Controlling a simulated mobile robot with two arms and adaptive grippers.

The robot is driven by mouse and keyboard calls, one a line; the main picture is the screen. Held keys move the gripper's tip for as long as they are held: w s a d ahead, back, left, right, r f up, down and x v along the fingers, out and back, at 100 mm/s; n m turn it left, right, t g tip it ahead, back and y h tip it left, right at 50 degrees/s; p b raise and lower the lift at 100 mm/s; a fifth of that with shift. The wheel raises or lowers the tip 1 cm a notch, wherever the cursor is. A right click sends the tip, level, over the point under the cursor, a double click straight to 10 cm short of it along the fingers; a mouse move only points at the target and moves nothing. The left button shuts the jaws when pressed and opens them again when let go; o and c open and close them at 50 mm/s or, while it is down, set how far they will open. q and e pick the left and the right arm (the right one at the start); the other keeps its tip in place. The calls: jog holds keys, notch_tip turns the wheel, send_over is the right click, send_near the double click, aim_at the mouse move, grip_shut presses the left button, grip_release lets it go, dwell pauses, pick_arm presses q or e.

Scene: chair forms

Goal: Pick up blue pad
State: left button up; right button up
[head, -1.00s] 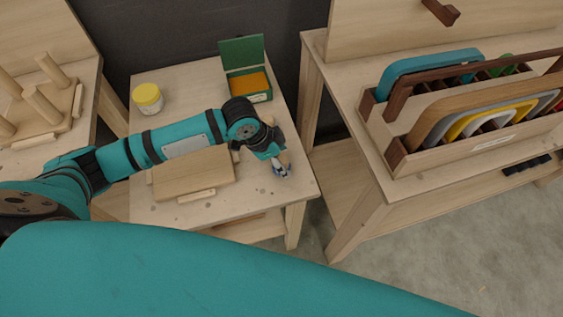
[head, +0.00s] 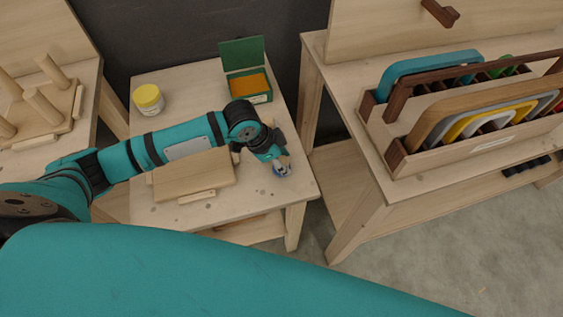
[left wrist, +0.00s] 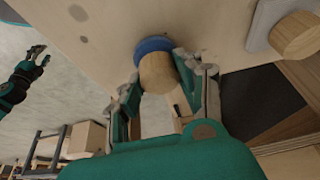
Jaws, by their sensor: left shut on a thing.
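The blue pad is a round blue disc (left wrist: 153,45) with a wooden cylinder knob (left wrist: 157,73), seen in the left wrist view. Its blue edge also shows in the head view (head: 281,173), near the right front corner of the small table (head: 240,207). My left gripper (left wrist: 160,62) is shut on the knob, one finger on each side. The disc's face lies at the tabletop; I cannot tell whether it touches. In the head view the left gripper (head: 275,157) partly hides the pad. My right gripper (left wrist: 40,54) shows small in the left wrist view, fingers apart and empty.
A grey pad with a wooden knob (left wrist: 296,35) is nearby in the left wrist view. A wooden board (head: 195,177), a yellow-lidded jar (head: 148,98) and an open green box (head: 247,87) are on the table. A rack of coloured forms (head: 470,115) stands right, beyond a gap.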

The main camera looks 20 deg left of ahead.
aim_at(286, 159)
pick_arm(q)
jog(key=shift+s, duration=0.1)
jog(key=shift+r, duration=0.55)
notch_tip(286, 159, up, 2)
jog(key=shift+r, duration=0.1)
jog(key=s+d+b, duration=0.1)
jog(key=s+d, duration=0.2)
jog(key=s, duration=0.4)
jog(key=s+d+r+b, duration=0.1)
jog(key=s+d, duration=0.2)
jog(key=s, duration=0.4)
jog(key=shift+s+r, duration=0.3)
jog(key=shift+s, duration=0.05)
